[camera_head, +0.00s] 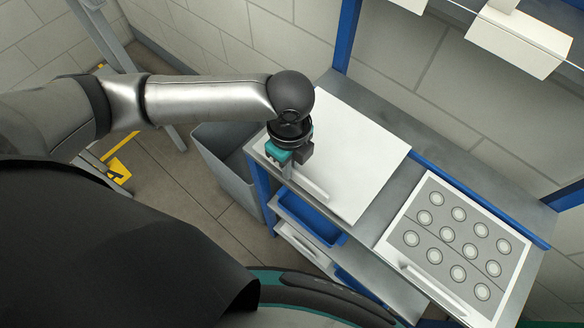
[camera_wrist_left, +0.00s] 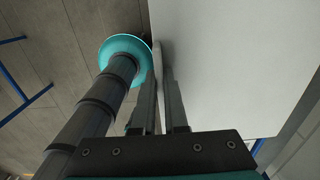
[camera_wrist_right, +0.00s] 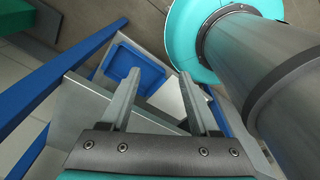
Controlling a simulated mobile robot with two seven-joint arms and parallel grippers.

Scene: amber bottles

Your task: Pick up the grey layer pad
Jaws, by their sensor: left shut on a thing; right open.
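The fingertips are partly hidden in the head view. My right gripper (camera_wrist_right: 160,85) is open and empty in the right wrist view; it does not show in the head view.
A white tray (camera_head: 393,250) with a grey insert and several pale round discs stands on the right of the bench (camera_head: 405,190). A blue bin (camera_head: 308,220) sits below the bench. A grey open bin (camera_head: 225,175) stands left. Blue posts (camera_head: 347,35) rise behind.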

